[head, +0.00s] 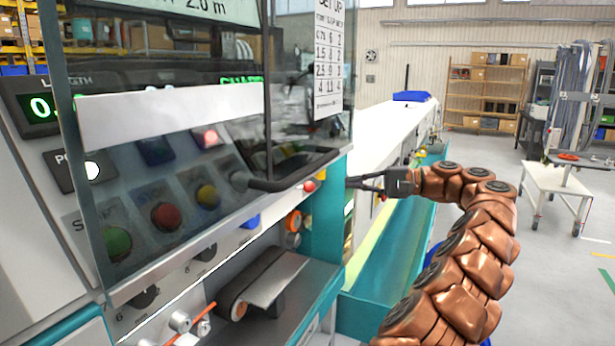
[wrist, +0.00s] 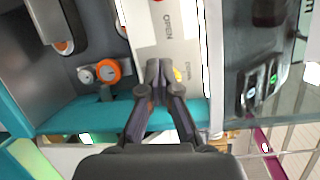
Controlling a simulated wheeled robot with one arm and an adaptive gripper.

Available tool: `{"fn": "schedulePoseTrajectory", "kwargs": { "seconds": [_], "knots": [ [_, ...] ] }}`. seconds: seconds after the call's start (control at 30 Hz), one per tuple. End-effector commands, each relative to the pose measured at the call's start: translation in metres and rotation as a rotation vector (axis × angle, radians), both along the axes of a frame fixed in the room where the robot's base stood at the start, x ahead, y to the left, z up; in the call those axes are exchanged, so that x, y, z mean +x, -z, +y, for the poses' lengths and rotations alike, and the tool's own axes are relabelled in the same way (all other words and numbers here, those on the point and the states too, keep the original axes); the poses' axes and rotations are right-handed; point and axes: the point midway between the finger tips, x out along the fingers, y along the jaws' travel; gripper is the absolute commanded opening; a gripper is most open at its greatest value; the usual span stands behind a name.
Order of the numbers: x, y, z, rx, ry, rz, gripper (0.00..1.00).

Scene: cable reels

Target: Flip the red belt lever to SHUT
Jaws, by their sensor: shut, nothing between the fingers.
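A small red knob (head: 310,186), which looks like the red belt lever's end, is on the machine's right front corner, beside the cover's dark handle. In the wrist view a pale plate (wrist: 183,50) carries the word OPEN, and a bit of red (wrist: 158,2) shows at its top edge. The lever's full shape and a SHUT mark are not clear. My gripper (head: 350,183) is just right of the red knob and points at the machine. In the wrist view its fingers (wrist: 159,68) meet in front of the plate, shut and empty. Contact cannot be told.
A clear cover (head: 180,160) with a dark handle (head: 290,178) hangs over the panel of coloured buttons. An orange-ringed knob (head: 293,221) sits below, also in the wrist view (wrist: 108,70). A teal-sided conveyor (head: 400,235) runs behind my arm. Open floor lies right.

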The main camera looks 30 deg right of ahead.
Motion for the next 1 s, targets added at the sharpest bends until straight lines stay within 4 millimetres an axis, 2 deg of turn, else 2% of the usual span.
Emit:
{"fn": "schedulePoseTrajectory", "kwargs": {
  "seconds": [0.53, 1.0],
  "knots": [
    [0.004, 0.001, 0.005, -0.001, -0.005, 0.0, 0.0],
    [0.021, 0.002, 0.026, 0.002, -0.007, -0.001, 0.0]
  ]
}}
